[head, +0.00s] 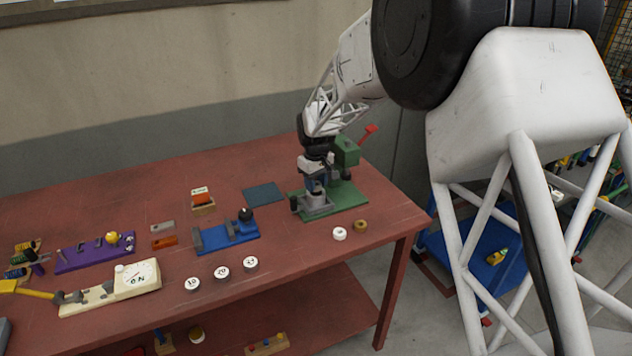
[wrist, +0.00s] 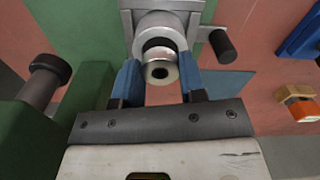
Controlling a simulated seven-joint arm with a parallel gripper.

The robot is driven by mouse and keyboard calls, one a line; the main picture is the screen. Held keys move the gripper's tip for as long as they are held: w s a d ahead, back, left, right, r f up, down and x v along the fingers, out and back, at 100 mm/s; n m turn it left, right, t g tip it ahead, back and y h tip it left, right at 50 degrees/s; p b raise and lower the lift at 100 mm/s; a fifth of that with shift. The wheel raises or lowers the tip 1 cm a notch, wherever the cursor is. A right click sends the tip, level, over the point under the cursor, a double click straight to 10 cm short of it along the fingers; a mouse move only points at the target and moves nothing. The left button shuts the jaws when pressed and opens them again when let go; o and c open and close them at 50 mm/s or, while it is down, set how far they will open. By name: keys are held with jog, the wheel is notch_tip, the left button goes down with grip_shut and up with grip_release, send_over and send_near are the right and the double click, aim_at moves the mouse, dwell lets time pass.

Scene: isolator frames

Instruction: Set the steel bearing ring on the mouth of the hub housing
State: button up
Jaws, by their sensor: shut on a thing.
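My gripper (wrist: 160,74) has blue fingers, one on each side of a small steel bearing ring (wrist: 161,79) with a dark hole. It is shut on this ring. Just beyond the ring in the wrist view is the round light-grey hub housing (wrist: 160,22), set in a grey holder. A dark band lies between ring and housing, and the ring overlaps the housing's near edge; I cannot tell whether they touch. In the head view my gripper (head: 317,180) points down above the grey holder (head: 316,208) on a green base; the ring is too small to make out there.
A green press column (head: 346,152) with a red handle (head: 369,132) stands close behind my gripper. A dark handle (wrist: 222,46) juts from the holder. A white ring (head: 340,234) and a brown ring (head: 361,226) lie in front. A blue fixture (head: 228,234) stands to the left.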

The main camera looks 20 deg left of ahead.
jog(key=shift+f, duration=0.8)
jog(key=o, duration=1)
jog(key=shift+f, duration=0.1)
jog(key=shift+r, duration=4)
